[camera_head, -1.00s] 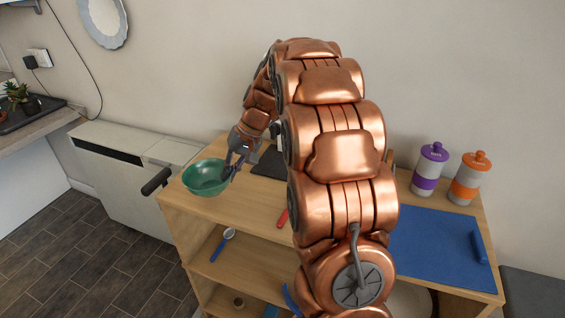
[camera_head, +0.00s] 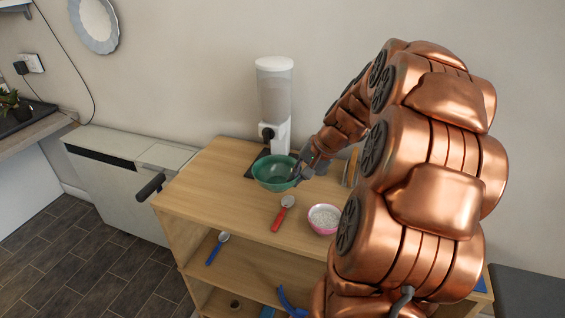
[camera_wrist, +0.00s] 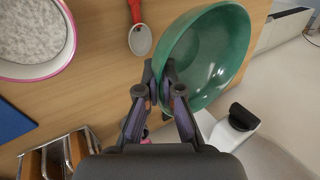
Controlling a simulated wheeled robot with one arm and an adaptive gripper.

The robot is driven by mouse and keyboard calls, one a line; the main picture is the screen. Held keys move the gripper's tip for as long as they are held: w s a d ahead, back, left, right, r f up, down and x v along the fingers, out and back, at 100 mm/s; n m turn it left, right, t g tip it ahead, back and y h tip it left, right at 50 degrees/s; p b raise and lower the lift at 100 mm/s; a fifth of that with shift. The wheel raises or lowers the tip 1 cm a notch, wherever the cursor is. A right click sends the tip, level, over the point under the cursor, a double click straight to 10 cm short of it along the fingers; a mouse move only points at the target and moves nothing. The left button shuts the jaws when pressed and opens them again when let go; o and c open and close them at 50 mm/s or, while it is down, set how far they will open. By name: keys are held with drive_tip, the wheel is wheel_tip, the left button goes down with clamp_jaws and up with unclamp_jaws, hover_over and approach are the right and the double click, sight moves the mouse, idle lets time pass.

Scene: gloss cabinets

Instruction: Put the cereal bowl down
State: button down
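The cereal bowl is a green bowl (camera_head: 274,172) near the back of the wooden cabinet's top, in front of a cereal dispenser. In the wrist view the green bowl (camera_wrist: 207,55) fills the upper right. My gripper (camera_head: 298,172) is at the bowl's right rim. In the wrist view my gripper's fingers (camera_wrist: 160,85) are closed together on the rim. The bowl looks upright; I cannot tell whether its base touches the top.
A white cereal dispenser (camera_head: 275,105) stands behind the bowl. A red-handled spoon (camera_head: 284,212) and a pink bowl of white contents (camera_head: 324,219) lie in front. The wooden top (camera_head: 215,180) is clear at left. A blue-handled spoon (camera_head: 217,248) lies on the shelf below.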

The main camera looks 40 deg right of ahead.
sight(286, 161)
drive_tip(key=w+d, duration=0.2)
drive_tip(key=w, duration=0.1)
drive_tip(key=w+d+p, duration=0.1)
drive_tip(key=w+d, duration=0.1)
drive_tip(key=w, duration=0.2)
drive_tip(key=w+d+f, duration=0.1)
drive_tip(key=w+d, duration=0.1)
drive_tip(key=w, duration=0.2)
drive_tip(key=shift+w+d+p, duration=0.15)
drive_tip(key=shift+w+p, duration=0.05)
drive_tip(key=shift+p, duration=0.2)
drive_tip(key=shift+f, duration=1.85)
drive_tip(key=shift+f, duration=0.1)
drive_tip(key=c, duration=1.3)
unclamp_jaws()
drive_tip(key=shift+p, duration=0.3)
